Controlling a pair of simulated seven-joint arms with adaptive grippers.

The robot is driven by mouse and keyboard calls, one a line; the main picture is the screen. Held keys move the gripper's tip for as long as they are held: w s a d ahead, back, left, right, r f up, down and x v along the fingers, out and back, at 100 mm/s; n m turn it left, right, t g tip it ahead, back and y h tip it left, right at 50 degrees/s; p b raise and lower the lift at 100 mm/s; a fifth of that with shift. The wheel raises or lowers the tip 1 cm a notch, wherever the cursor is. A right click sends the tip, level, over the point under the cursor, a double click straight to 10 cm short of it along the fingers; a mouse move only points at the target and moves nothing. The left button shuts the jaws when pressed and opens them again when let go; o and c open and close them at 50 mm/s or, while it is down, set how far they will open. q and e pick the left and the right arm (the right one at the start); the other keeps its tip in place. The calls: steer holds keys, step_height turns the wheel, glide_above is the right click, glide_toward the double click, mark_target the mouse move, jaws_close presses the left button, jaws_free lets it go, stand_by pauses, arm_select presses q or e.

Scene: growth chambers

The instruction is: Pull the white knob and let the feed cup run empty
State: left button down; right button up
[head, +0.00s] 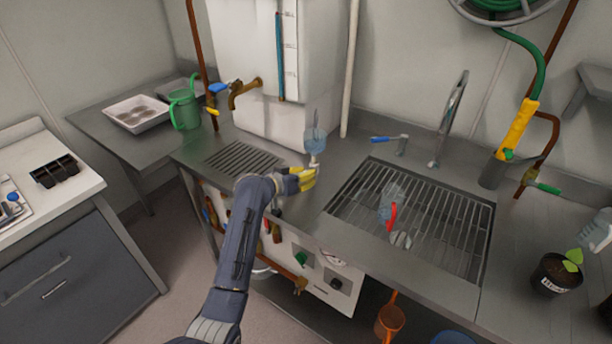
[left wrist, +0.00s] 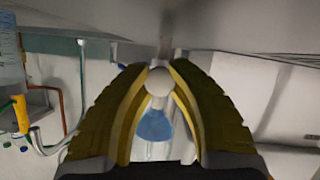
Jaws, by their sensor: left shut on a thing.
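The feed cup (head: 316,138) is a small clear vessel with blue liquid in it. It stands upright at the counter's back edge, in front of the white tank. The liquid also shows in the left wrist view (left wrist: 155,126). The white knob (left wrist: 159,81) is a round ball between my left fingers in that view. My left gripper (head: 306,176) has yellow fingers just below the cup. It is shut on the knob, and the fingers hide its sides. In the head view the knob is too small to make out clearly. My right gripper is in neither view.
A grated sink (head: 455,240) lies to the right, with a clear vessel with a red handle (head: 391,207) on its grate. A potted seedling (head: 555,276) stands at the far right. A green watering can (head: 184,110) and a white tray (head: 137,113) are at the left.

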arm_select(q)
steer(key=shift+s+a, duration=0.6)
steer(key=shift+s, duration=0.2)
steer(key=c, duration=1.1)
jaws_free()
steer(key=shift+o, duration=0.2)
steer(key=v, duration=1.2)
